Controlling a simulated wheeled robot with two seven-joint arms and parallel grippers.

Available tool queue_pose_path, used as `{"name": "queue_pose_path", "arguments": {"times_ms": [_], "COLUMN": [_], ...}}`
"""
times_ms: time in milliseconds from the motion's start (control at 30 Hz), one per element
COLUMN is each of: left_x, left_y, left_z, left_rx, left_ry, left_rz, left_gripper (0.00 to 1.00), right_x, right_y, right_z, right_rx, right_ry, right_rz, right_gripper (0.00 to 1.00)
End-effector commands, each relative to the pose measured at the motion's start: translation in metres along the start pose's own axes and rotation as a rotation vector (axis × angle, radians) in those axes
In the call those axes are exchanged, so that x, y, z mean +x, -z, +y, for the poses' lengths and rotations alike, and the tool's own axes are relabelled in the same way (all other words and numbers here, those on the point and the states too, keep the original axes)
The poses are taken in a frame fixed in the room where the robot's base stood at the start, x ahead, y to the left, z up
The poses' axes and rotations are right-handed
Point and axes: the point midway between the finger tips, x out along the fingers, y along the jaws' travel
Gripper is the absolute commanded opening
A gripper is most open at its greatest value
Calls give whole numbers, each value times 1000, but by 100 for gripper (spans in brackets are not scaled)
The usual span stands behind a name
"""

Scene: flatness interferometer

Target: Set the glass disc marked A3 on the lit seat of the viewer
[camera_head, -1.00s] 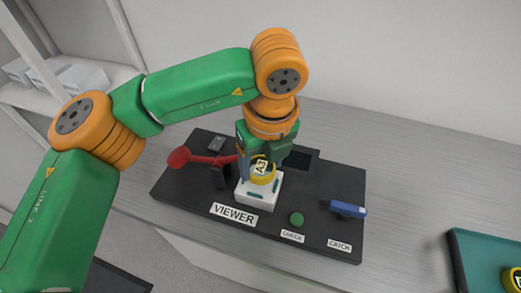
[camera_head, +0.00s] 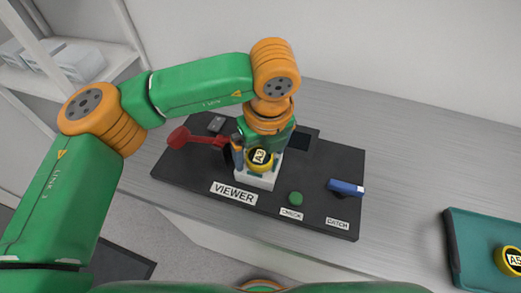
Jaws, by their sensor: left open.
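The disc marked A3 (camera_head: 261,159), with a yellow rim and black label, is at the white seat block (camera_head: 255,181) of the viewer (camera_head: 180,171). It appears to be on or just above the seat's top; I cannot tell exact contact or whether it is level. My left gripper (camera_head: 258,156) points down over the seat with its open fingers around the disc. The gripper hides the back of the seat, and any seat light is hard to make out. My right gripper is not in view.
A red lever (camera_head: 188,137) lies left of the seat. A green CHECK button (camera_head: 295,199) and a blue CATCH lever (camera_head: 346,187) are to its right. A teal tray (camera_head: 466,236) holds a yellow disc marked A5 (camera_head: 511,259) at far right. Bare bench separates viewer and tray.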

Motion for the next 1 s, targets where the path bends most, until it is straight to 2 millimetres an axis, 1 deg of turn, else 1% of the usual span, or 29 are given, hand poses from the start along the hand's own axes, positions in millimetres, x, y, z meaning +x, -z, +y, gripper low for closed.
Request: {"name": "queue_pose_path", "arguments": {"times_ms": [67,167,267,333,400,500,600,733,1000], "left_x": [-5,-15,-40,-59,-80,-103,-118,-124,-124], "left_y": [-1,-1,-1,-1,-1,-1,-1,0,0], "left_z": [0,-1,-1,-1,-1,0,0,0,0], "left_rx": [0,-1,-1,0,-3,-1,0,0,0], "left_ry": [0,3,4,4,4,2,1,1,0], "left_rz": [0,-2,-3,-4,-5,-2,-2,0,0], "left_gripper": [98,98,98,98,98,98,98,98,98], "right_x": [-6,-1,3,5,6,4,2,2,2], "right_y": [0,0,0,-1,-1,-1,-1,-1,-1], "right_z": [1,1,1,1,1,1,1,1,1], "right_rx": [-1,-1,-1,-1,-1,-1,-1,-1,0], "right_ry": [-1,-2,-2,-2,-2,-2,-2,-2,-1], "right_rz": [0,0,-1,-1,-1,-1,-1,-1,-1], "right_gripper": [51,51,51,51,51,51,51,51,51]}}
